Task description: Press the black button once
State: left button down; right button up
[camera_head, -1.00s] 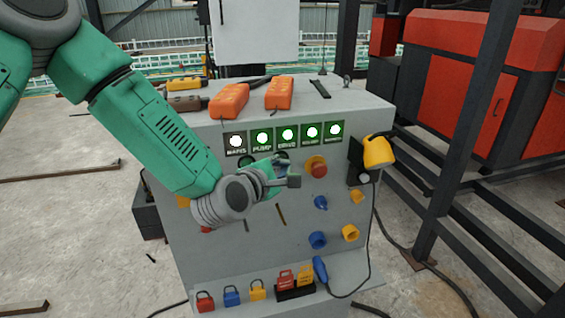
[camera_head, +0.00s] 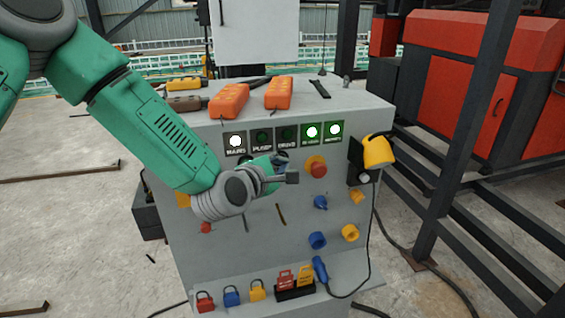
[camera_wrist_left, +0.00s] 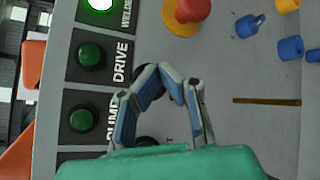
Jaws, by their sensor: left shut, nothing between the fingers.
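The grey control panel (camera_head: 270,260) faces me with a row of indicator lamps along its top. My left gripper (camera_head: 284,168) is in front of the panel, just below the lamps, shut and empty. In the left wrist view its closed fingertips (camera_wrist_left: 161,70) are over the panel face beside the DRIVE lamp (camera_wrist_left: 90,55). A dark round button (camera_wrist_left: 148,142) shows partly between the finger links, and another dark round shape is mostly hidden behind the fingertips. I cannot tell whether the fingers touch a button. My right gripper is not in view.
A red mushroom button (camera_head: 318,168) on a yellow base is right of the gripper. Blue and yellow sockets are lower right. Orange pendants (camera_head: 229,100) lie on top. Padlocks (camera_head: 205,300) stand on the lower shelf.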

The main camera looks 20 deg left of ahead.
pick_arm(q)
jog(key=shift+w+a, duration=0.2)
dwell(0.4)
jog(key=shift+s+d, duration=0.8)
jog(key=shift+s, duration=0.2)
jog(key=s+d, duration=0.1)
jog(key=s, duration=0.1)
jog(key=s+d, duration=0.1)
jog(key=s, duration=0.1)
jog(key=shift+d+b, duration=0.4)
dwell(0.4)
